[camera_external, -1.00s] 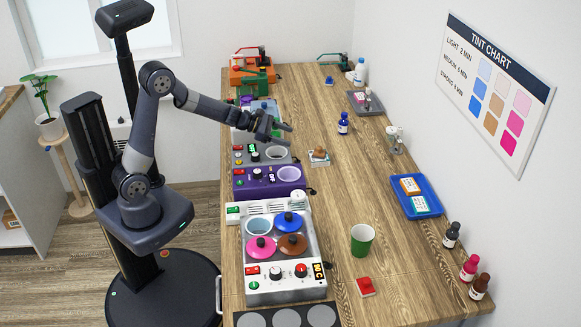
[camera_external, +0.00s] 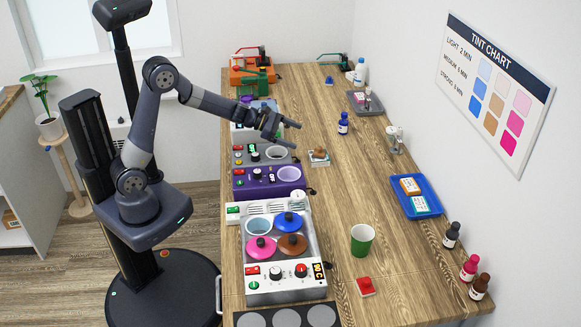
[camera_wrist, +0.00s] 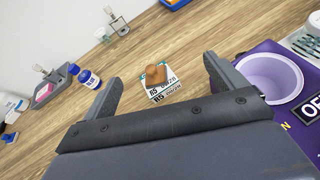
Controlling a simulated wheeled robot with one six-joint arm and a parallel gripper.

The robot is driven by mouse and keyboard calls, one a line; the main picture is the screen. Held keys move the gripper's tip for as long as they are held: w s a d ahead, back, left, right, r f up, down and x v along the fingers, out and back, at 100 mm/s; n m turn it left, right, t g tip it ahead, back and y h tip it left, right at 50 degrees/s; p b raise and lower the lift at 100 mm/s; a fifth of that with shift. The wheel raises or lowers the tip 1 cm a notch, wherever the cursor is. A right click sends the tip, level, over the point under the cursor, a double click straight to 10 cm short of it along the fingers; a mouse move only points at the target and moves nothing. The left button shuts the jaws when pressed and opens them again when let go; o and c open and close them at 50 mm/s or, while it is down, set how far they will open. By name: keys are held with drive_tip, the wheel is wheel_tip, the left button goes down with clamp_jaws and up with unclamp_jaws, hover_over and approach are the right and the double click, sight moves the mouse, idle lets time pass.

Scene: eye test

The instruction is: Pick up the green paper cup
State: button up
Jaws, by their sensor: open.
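The green paper cup (camera_external: 362,240) stands upright on the wooden table, in the right front part of the external view, to the right of the silver heater with coloured lids. Its pale inside shows from above. My gripper (camera_external: 292,133) is open and empty, above the far part of the table, well behind the cup and to its left. In the wrist view my gripper's two fingers (camera_wrist: 165,85) are spread apart, with a wooden-handled stamp on labelled cards (camera_wrist: 158,82) on the table beyond them. The cup does not show in the wrist view.
The silver heater (camera_external: 262,285) stands left of the cup, and a red stamp (camera_external: 366,287) lies in front of it. A blue tray (camera_external: 428,208) and small bottles (camera_external: 452,234) stand to the right. The purple warmer (camera_external: 260,188) is near my gripper. Bare wood surrounds the cup.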

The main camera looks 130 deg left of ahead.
drive_tip(key=w+d+f+m+t+h, duration=0.1)
drive_tip(key=w+d+m+t+h, duration=0.35)
drive_tip(key=w, duration=1.25)
drive_tip(key=m+g+h, duration=0.2)
drive_tip(key=h, duration=0.3)
approach(357, 229)
drive_tip(key=w, duration=0.2)
drive_tip(key=w+d+p, duration=0.1)
drive_tip(key=w, duration=0.1)
drive_tip(key=shift+w+d+p, duration=0.2)
drive_tip(key=shift+d+p, duration=0.05)
drive_tip(key=shift+p, duration=0.05)
drive_tip(key=x, duration=0.1)
drive_tip(key=p+x, duration=0.1)
drive_tip(key=x, duration=0.1)
drive_tip(key=p+x, duration=0.1)
drive_tip(key=x, duration=0.1)
drive_tip(key=shift+d+r, duration=0.2)
drive_tip(key=shift+d, duration=0.05)
drive_tip(key=shift+w+f, duration=0.2)
drive_tip(key=shift+w, duration=0.25)
drive_tip(key=shift+c, duration=0.2)
drive_tip(key=c, duration=1)
